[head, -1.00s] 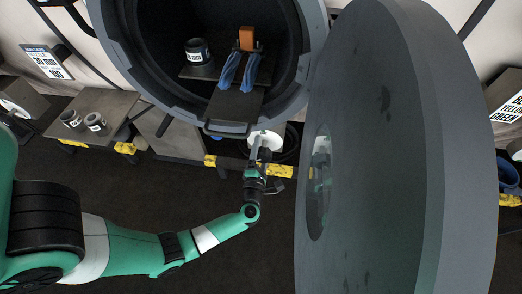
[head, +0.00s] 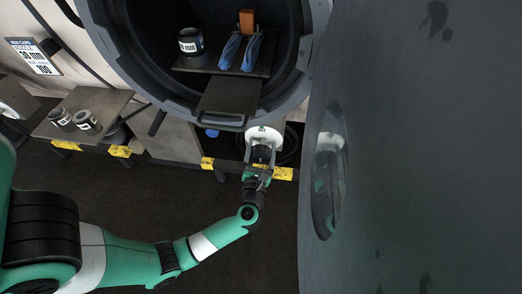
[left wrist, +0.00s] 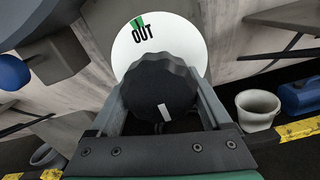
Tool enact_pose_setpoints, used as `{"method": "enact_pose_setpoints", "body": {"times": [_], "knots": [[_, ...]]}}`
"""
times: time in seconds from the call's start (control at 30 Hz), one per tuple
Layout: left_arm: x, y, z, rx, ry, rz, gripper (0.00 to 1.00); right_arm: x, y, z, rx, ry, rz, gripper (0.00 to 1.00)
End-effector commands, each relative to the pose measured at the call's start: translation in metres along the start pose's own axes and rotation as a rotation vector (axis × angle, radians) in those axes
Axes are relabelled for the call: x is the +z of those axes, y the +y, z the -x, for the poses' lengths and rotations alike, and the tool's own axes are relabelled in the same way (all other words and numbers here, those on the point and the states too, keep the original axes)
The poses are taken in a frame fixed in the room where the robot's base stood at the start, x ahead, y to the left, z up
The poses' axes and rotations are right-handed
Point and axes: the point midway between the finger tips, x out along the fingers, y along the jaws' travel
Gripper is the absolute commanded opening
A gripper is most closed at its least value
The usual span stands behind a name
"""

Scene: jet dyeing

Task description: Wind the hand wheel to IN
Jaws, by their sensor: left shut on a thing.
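The hand wheel is a dark, scalloped knob (left wrist: 160,92) with a white mark on its face, in the middle of the left wrist view. Behind it is a white round dial (left wrist: 185,45) with a green mark and the word OUT at its top left; IN is not visible. My left gripper (left wrist: 162,115) has its two fingers on either side of the knob and is shut on it. In the head view my left gripper (head: 259,160) is at the white dial (head: 264,134), below the vessel mouth. My right gripper is not in view.
A side table (head: 95,105) with labelled cups stands left.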

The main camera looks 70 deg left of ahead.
Motion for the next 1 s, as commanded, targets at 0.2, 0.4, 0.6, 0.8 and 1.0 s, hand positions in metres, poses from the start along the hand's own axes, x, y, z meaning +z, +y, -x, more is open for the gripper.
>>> {"method": "enact_pose_setpoints", "body": {"times": [0.2, 0.4, 0.6, 0.8, 1.0], "knots": [[-0.0003, -0.0015, -0.0001, 0.0, -0.002, 0.126, 0.27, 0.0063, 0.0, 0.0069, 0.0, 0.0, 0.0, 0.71], [0.0009, -0.0018, -0.0001, 0.0, -0.002, 0.188, 0.27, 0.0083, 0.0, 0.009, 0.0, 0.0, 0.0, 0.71], [0.0017, -0.0018, -0.0001, 0.0, -0.003, 0.208, 0.27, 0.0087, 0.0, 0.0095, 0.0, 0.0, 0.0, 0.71], [0.002, -0.0017, -0.0001, 0.0, -0.003, 0.209, 0.27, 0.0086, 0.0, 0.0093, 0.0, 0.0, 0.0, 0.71], [0.0019, -0.0017, -0.0002, 0.0, -0.003, 0.208, 0.96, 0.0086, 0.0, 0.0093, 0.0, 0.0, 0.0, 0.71]]}}
